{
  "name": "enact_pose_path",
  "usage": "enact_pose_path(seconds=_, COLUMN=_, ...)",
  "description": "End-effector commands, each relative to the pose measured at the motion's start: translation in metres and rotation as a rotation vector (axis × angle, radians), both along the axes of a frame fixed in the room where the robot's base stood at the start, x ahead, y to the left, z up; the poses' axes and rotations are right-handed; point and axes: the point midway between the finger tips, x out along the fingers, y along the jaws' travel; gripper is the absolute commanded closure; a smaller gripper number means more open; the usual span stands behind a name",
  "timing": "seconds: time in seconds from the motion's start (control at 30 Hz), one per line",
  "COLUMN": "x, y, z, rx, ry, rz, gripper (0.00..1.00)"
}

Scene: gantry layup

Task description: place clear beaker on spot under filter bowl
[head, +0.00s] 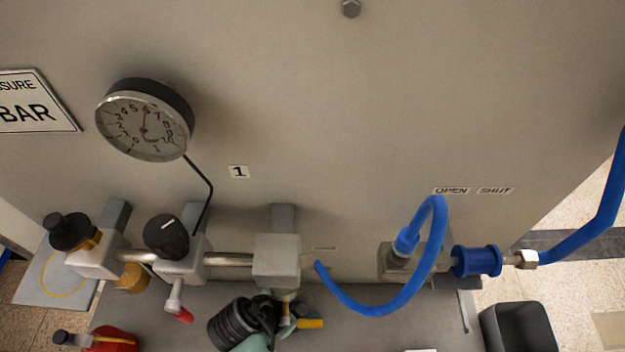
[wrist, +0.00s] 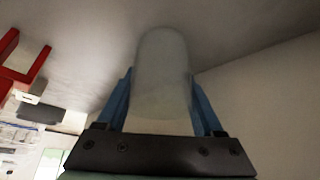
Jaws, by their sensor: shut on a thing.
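My gripper (wrist: 160,85) shows in the wrist view, with its two blue fingers shut on the clear beaker (wrist: 162,75). The beaker is pale and translucent, and stands out past the fingertips against a plain grey surface. In the head view, an amber bowl (head: 131,279), which looks like the filter bowl, hangs under the left end of the pipe assembly. A yellow ring (head: 63,275) is marked on a grey plate at the far left. A dark ribbed part and a teal part, probably my arm, show at the bottom centre; the beaker and fingers cannot be made out there.
A pressure gauge (head: 145,122) and a black knob (head: 166,236) stand out from the grey panel. A blue hose (head: 380,303) loops at right. A red container (head: 112,341) sits at lower left and a black bin (head: 520,325) at lower right. Red bars (wrist: 22,65) show in the wrist view.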

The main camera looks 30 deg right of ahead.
Motion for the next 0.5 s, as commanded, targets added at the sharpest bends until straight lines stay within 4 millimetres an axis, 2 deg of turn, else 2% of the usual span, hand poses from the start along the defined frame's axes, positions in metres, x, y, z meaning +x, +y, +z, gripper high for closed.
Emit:
enact_pose_path(seconds=0.33, x=-0.0014, y=-0.0011, z=-0.0047, rx=-0.001, ry=0.001, rz=-0.005, gripper=0.85)
enact_pose_path(seconds=0.37, x=-0.0013, y=-0.0010, z=-0.0046, rx=-0.001, ry=0.001, rz=-0.005, gripper=0.29)
enact_pose_path(seconds=0.5, x=-0.0012, y=-0.0011, z=-0.0035, rx=-0.001, ry=0.001, rz=-0.005, gripper=0.04)
